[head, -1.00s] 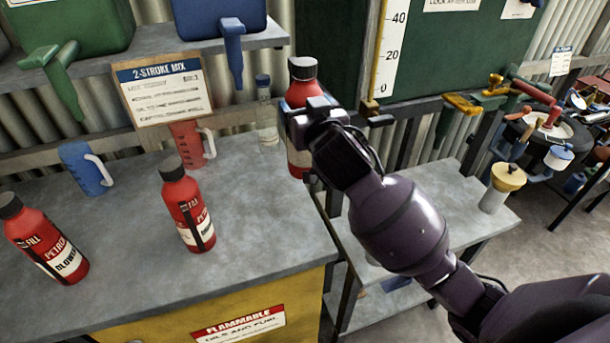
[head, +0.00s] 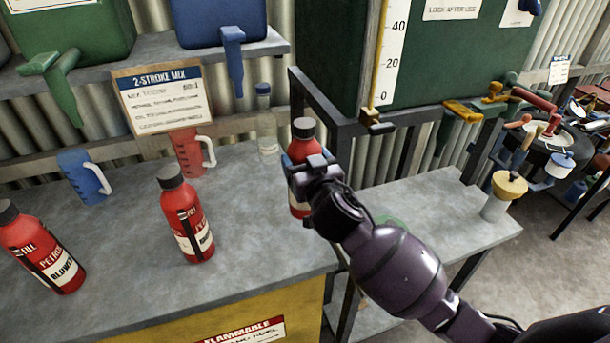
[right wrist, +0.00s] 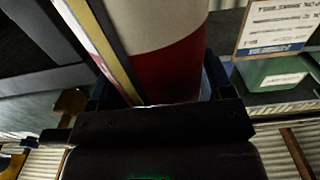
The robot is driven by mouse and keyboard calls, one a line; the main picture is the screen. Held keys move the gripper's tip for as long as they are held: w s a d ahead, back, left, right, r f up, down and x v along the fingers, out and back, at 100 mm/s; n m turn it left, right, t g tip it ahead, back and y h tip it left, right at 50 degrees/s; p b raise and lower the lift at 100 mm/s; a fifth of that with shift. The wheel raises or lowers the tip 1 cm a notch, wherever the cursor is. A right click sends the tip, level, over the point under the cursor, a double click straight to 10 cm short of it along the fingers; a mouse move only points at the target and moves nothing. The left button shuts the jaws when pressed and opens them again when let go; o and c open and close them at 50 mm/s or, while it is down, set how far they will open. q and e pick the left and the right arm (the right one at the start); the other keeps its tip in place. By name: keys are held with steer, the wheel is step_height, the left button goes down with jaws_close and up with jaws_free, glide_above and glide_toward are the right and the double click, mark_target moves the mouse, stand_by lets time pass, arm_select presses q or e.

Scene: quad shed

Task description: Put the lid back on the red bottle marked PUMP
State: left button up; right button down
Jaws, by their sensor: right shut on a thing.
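My right gripper (head: 304,172) is shut on a red bottle (head: 302,148) with a dark cap on top, over the bench's right end. The bottle is near upright; whether its base touches the bench is hard to tell. Its red and white body (right wrist: 170,60) fills the middle of the right wrist view. The gripper hides most of its label, so I cannot read PUMP. A second red capped bottle (head: 186,215) stands mid-bench, its lower label unclear. A third, marked BLOWER (head: 38,248), stands at the left. I see no loose lid. My left gripper is out of view.
On the grey bench (head: 120,265) are a blue jug (head: 80,176), a red jug (head: 187,152) and a clear bottle (head: 266,130). A 2-stroke mix sign (head: 160,100) stands behind. A lower grey table (head: 440,215) is at the right, with a yellow-topped container (head: 496,205).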

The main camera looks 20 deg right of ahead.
steer(key=shift+f+b, duration=0.3)
steer(key=shift+f, duration=1.95)
jaws_free()
steer(key=shift+r, duration=0.1)
steer(key=s+b, duration=0.1)
steer(key=s, duration=1.1)
steer(key=shift+d, duration=0.15)
